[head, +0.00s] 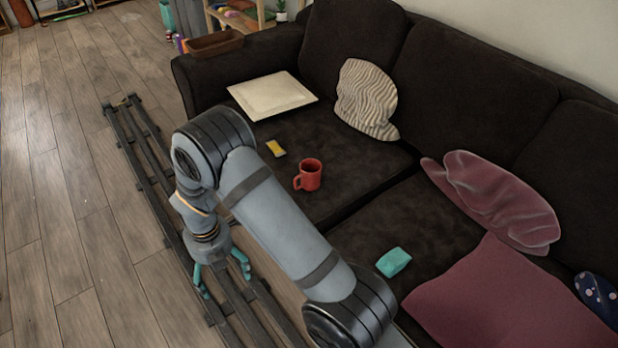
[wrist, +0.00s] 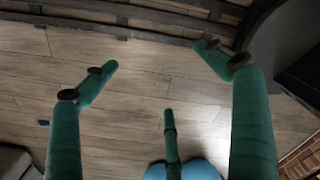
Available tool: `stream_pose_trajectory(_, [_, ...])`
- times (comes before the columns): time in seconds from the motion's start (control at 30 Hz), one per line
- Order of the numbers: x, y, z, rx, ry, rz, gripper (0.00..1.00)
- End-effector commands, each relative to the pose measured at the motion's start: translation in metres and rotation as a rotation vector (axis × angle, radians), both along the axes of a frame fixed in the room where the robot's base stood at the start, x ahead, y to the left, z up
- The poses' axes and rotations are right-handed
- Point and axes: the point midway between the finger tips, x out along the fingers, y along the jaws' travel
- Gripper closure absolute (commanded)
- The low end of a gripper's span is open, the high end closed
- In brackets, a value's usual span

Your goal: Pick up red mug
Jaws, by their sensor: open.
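A red mug (head: 311,175) stands upright on the dark sofa seat in the head view, with its handle toward the lower left. My gripper (head: 224,283) hangs over the floor rail in front of the sofa, to the lower left of the mug and well apart from it. Its teal fingers are spread and empty. In the wrist view my gripper (wrist: 160,65) shows its fingers apart over the wooden floor. The mug is not in the wrist view.
On the sofa (head: 420,215) are a yellow item (head: 276,148), a white tray (head: 272,97), a teal block (head: 393,262), a striped cushion (head: 366,100) and a pink cushion (head: 495,200). A dark rail (head: 140,160) runs along the floor.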

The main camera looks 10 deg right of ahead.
Motion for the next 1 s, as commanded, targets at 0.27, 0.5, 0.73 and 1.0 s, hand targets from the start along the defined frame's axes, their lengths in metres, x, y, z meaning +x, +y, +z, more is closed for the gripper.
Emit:
stream_pose_trajectory(0.27, [0.0, 0.0, 0.0, 0.0, 0.0, 0.0, 0.13])
stream_pose_trajectory(0.5, [0.0, 0.0, 0.0, 0.0, 0.0, 0.0, 0.15])
stream_pose_trajectory(0.73, [0.0, 0.0, 0.0, 0.0, 0.0, 0.0, 0.29])
stream_pose_trajectory(1.0, [0.0, 0.0, 0.0, 0.0, 0.0, 0.0, 0.45])
